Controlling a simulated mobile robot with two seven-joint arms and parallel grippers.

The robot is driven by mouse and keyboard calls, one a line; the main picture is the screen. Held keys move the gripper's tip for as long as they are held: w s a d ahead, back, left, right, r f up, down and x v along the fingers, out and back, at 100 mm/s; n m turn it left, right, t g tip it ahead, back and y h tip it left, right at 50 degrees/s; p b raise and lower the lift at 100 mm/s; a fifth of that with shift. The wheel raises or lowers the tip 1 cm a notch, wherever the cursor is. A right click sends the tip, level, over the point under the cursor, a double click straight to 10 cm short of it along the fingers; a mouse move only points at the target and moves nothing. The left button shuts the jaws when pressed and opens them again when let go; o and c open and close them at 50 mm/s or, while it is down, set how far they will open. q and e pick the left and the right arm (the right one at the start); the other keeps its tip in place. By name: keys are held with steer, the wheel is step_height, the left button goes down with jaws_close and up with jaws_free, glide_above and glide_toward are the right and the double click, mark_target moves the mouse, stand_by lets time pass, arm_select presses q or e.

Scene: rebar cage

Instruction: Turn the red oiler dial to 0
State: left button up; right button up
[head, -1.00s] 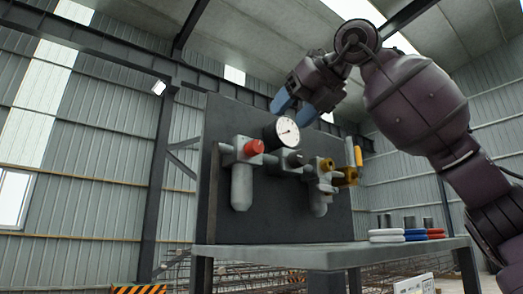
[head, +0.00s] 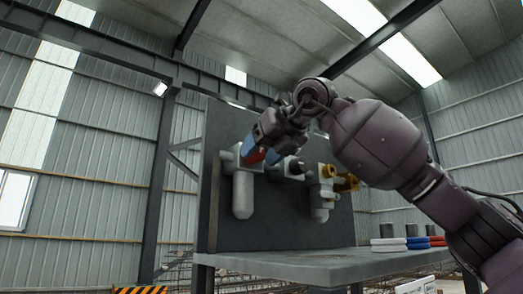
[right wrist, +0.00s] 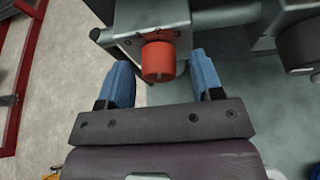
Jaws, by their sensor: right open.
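The red oiler dial (head: 257,155) is on the front of the grey oiler unit (head: 243,195) at the left of the dark panel. In the head view my right gripper (head: 260,156) is at the dial and partly covers it. In the right wrist view the red dial (right wrist: 158,62) sits between the two blue fingers of my right gripper (right wrist: 160,82), with a gap on each side. The right gripper is open and holds nothing. My left gripper is not in view.
The dark panel (head: 228,135) stands on a grey table (head: 310,268). To the right of the oiler are a black knob (head: 294,166) and brass valve fittings (head: 345,181). White, blue and red rings (head: 388,244) lie at the table's right. My right arm hides the gauge.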

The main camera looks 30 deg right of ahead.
steer(key=c, duration=0.9)
steer(key=shift+r, duration=0.1)
steer(key=shift+a+n+h+p, duration=0.1)
steer(key=shift+n+h+p, duration=0.3)
steer(key=shift+n+h, duration=0.3)
steer(key=n+h, duration=0.1)
steer(key=n, duration=0.1)
steer(key=shift+n+t+p, duration=0.3)
steer(key=n+t+h, duration=0.1)
steer(key=n+h, duration=0.2)
steer(key=n, duration=0.1)
steer(key=shift+a, duration=0.15)
steer(key=o, duration=0.9)
steer(key=shift+s, duration=0.1)
